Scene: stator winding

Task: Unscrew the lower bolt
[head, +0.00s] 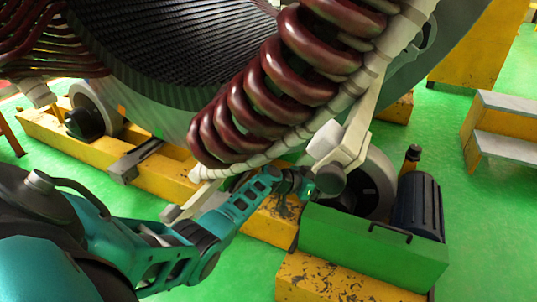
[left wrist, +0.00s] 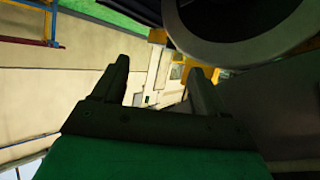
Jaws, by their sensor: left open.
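My left gripper (head: 308,186) is at the end of the teal arm, below the white bracket (head: 352,146) at the lower edge of the stator (head: 170,105). It looks small and dark there, beside a dark round part (head: 329,180). In the left wrist view, my left gripper (left wrist: 158,78) has its two black fingers apart, with nothing between them. A large grey round rim (left wrist: 245,50) fills the upper right there, beyond the right finger. I cannot make out the lower bolt in either view. My right gripper is not in view.
Dark red coils (head: 265,105) hang over the stator's front, close above my arm. A green box (head: 375,250) and a dark motor (head: 418,207) stand right of the gripper. Yellow beams (head: 160,172) lie underneath.

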